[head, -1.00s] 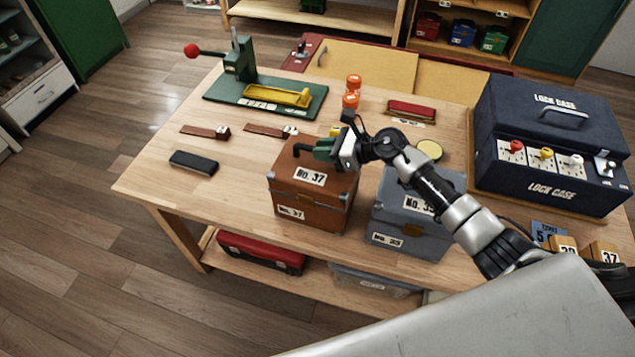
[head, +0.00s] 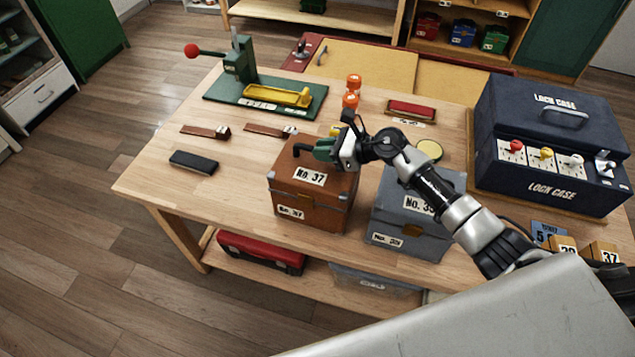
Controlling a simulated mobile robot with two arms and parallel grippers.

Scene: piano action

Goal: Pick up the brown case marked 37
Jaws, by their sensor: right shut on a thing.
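The brown case (head: 312,205) marked No. 37 stands upright on the wooden workbench, left of a grey case. My right gripper (head: 308,150) is at the top of the brown case, reaching in from the right, and is shut on its dark handle (head: 297,149). The green fingers cover part of the handle and lid. I cannot see a gap between the case and the bench. My left gripper is not in view.
The grey case (head: 408,215) stands close on the right, under my right forearm. The dark blue lock case (head: 550,150) fills the bench's right end. Orange bottles (head: 351,99) stand behind the brown case. The green press (head: 262,97) is back left. The bench's (head: 233,180) front left is mostly clear.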

